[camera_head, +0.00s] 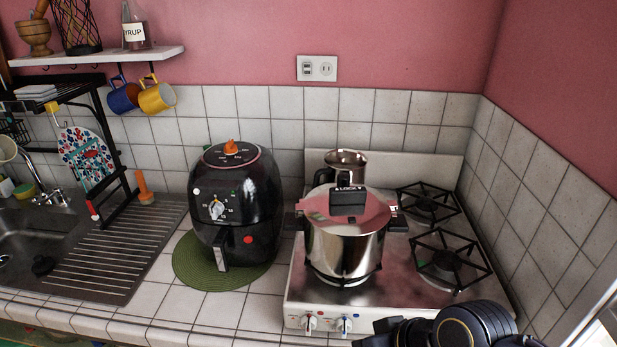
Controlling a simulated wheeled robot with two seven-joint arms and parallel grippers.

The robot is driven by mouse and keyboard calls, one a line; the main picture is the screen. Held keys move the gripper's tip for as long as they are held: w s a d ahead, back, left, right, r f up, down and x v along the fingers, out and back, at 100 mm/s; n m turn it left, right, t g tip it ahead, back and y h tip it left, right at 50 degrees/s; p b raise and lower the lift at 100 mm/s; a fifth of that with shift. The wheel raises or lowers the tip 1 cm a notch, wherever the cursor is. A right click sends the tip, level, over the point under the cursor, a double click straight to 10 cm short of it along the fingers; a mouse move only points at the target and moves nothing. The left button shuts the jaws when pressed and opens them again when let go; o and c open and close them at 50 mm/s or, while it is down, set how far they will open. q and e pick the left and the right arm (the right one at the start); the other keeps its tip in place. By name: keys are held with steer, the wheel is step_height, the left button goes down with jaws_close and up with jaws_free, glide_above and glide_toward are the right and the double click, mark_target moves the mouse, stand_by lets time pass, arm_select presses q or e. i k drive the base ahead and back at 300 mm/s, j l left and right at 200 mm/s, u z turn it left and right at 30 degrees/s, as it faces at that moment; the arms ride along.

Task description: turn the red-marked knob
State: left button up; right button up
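The red-marked knob (310,322) is on the white front panel of the stove (300,300), at the bottom of the head view. It is the left one of two visible knobs and has a red mark beside it. A blue-marked knob (345,324) is just to its right. My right gripper (382,331) shows at the bottom edge, to the right of both knobs and apart from the red-marked one. It is partly cut off by the frame, and its fingers cannot be made out. My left gripper is not in view.
A steel pressure cooker (346,240) stands on the stove's front left burner, above the knobs. A smaller pot (346,160) is behind it. A black air fryer (235,205) stands on a green mat (190,272) to the left. Counter tiles are bare left of the stove.

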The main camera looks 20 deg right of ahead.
mark_target(308, 322)
steer(key=i+j, duration=0.25)
steer(key=j, duration=0.15)
steer(key=i+j+z, duration=0.15)
steer(key=j, duration=0.25)
steer(key=i+z, duration=0.1)
steer(key=z, duration=1.7)
